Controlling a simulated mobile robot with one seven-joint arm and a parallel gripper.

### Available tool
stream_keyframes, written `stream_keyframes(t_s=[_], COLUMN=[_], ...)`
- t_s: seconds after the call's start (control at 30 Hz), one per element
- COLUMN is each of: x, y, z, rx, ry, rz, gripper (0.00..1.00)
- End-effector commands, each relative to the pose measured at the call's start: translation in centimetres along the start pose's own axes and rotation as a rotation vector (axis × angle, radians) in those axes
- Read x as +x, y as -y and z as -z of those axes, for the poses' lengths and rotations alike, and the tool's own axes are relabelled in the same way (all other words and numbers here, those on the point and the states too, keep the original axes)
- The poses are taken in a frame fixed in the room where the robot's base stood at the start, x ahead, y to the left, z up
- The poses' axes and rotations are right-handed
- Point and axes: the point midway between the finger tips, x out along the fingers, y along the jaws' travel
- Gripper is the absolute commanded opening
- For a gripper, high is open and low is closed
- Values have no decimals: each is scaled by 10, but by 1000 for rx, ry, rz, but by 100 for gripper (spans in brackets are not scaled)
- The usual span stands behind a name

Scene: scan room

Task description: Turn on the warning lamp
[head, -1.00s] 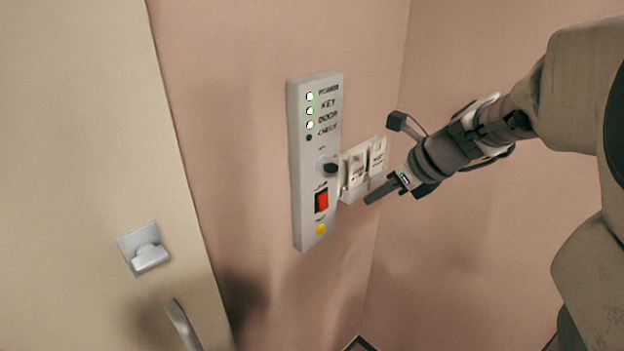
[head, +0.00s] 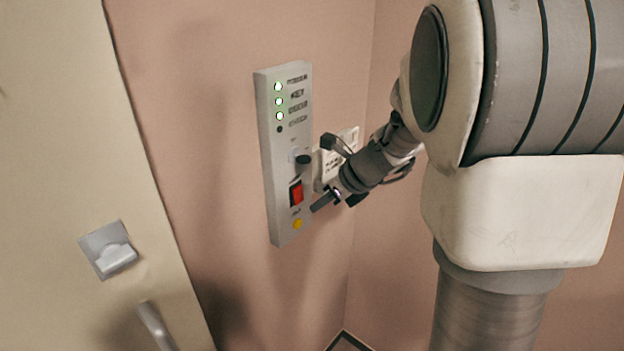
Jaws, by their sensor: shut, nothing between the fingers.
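A grey control panel (head: 270,160) is on the pink wall. It has lit green-white lights (head: 278,101) in a column, with a dark one (head: 279,129) below them. Under these are a black knob (head: 303,160), a red rocker switch (head: 296,193) and a yellow button (head: 297,224). A white switch plate (head: 329,166) is just right of the panel, partly hidden by my gripper. My gripper (head: 316,207) is shut and empty, its tip close to the panel's right edge, near the red switch. I cannot tell if it touches. No warning lamp can be made out.
A beige door (head: 60,130) on the left has a grey latch (head: 108,250) and a handle (head: 155,325). My arm fills much of the right side. A dark-edged thing (head: 347,343) shows at the bottom. The wall between door and panel is bare.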

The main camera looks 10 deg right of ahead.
Motion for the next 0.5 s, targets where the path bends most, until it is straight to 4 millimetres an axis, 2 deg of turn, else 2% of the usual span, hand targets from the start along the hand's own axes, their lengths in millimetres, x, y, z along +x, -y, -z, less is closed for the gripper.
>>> stream_keyframes(t_s=[0.03,0.2,0.5], x=[4,16,20], y=[0,0,0], z=[-9,-21,-24], rx=[-3,-2,-1], ry=[0,1,3], rz=[0,0,1], gripper=[0,0,0])
